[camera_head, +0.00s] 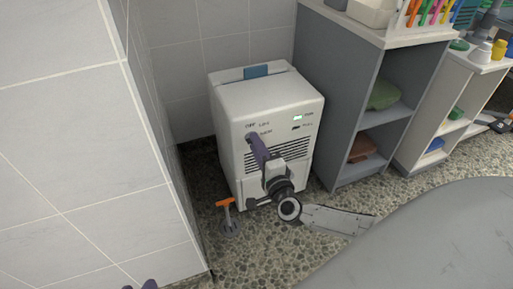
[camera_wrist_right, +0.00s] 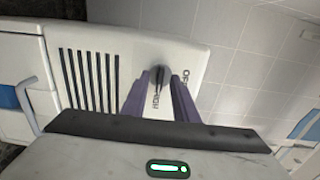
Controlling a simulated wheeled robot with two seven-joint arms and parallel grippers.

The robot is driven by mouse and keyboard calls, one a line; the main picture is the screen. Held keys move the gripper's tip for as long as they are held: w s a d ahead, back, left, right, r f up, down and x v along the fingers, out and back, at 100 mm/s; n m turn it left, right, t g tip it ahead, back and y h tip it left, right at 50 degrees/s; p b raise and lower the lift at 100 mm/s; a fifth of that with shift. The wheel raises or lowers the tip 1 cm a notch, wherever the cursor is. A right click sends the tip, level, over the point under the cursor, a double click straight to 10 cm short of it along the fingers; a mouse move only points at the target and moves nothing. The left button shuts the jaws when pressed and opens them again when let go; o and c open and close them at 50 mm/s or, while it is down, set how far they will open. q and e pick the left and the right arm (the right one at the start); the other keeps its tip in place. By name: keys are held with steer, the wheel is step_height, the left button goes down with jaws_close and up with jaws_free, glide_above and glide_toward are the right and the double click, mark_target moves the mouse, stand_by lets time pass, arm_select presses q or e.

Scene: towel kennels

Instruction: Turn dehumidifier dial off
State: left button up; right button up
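The white dehumidifier (camera_head: 268,95) stands on the pebbled floor in the wall corner, its printed front panel facing me. I cannot tell whether a finger touches the dial. Purple tips of my left gripper (camera_head: 150,284) show at the bottom edge.
A tiled wall (camera_head: 85,150) stands close on the left. A grey shelf unit (camera_head: 345,95) stands just right of the dehumidifier. A small orange-handled item (camera_head: 226,204) stands on the floor in front of it. A smooth grey surface (camera_head: 440,240) fills the lower right.

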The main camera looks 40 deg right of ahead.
steer(key=shift+c, duration=0.6)
jaws_close()
arm_select(q)
steer(key=shift+r, duration=0.1)
